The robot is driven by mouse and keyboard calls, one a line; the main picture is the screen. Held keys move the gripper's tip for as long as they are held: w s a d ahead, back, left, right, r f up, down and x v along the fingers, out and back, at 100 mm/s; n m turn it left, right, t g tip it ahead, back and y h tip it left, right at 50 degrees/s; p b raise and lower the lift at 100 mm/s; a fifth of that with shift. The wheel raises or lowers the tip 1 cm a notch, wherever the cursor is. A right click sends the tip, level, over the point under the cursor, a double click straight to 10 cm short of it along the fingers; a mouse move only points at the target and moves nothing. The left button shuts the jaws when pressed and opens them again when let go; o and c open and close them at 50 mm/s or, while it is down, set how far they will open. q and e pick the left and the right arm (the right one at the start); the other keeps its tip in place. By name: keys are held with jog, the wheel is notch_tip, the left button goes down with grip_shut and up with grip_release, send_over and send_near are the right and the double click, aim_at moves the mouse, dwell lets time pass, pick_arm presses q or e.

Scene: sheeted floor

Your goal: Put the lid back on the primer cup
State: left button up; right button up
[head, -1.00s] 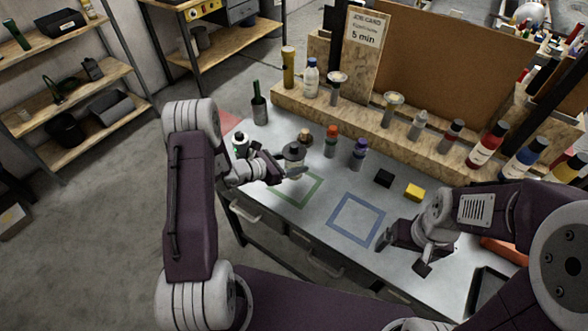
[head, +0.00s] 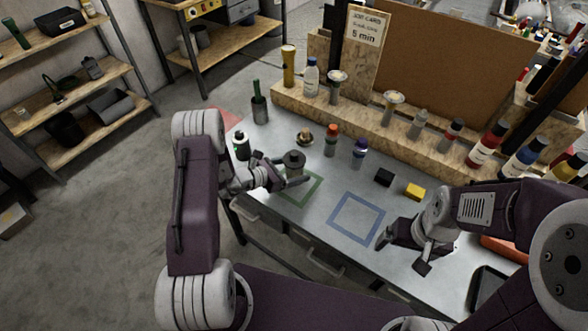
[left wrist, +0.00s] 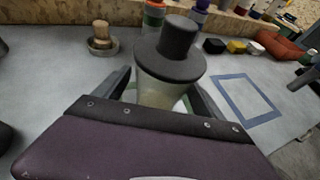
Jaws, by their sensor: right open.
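A pale, see-through tapered cup (left wrist: 157,92) with a wide dark lid-like brim and thick round knob (left wrist: 178,45) on top stands between the fingers of my left gripper (left wrist: 163,95). It also shows in the head view (head: 294,159), upright, near the green square. My left gripper (head: 288,182) appears shut on it; the exact contact is hidden under the brim. A small tan knob sits in a shallow grey round piece (head: 304,138) behind it; the left wrist view shows it at the upper left (left wrist: 102,42). My right gripper (head: 405,252) is open and empty over the bench's right side.
The bench has a green outlined square (head: 312,192) and an empty blue one (head: 356,218). Bottles with orange (head: 331,142) and purple tops (head: 359,152) stand behind. Black (head: 384,177) and yellow blocks (head: 415,191) lie to the right. A ledge with bottles lines the back.

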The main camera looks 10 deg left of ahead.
pick_arm(q)
jog(key=shift+r, duration=0.1)
jog(key=shift+r+p, duration=0.25)
jog(key=shift+p, duration=0.05)
jog(key=b+v, duration=0.1)
jog(key=v, duration=1.1)
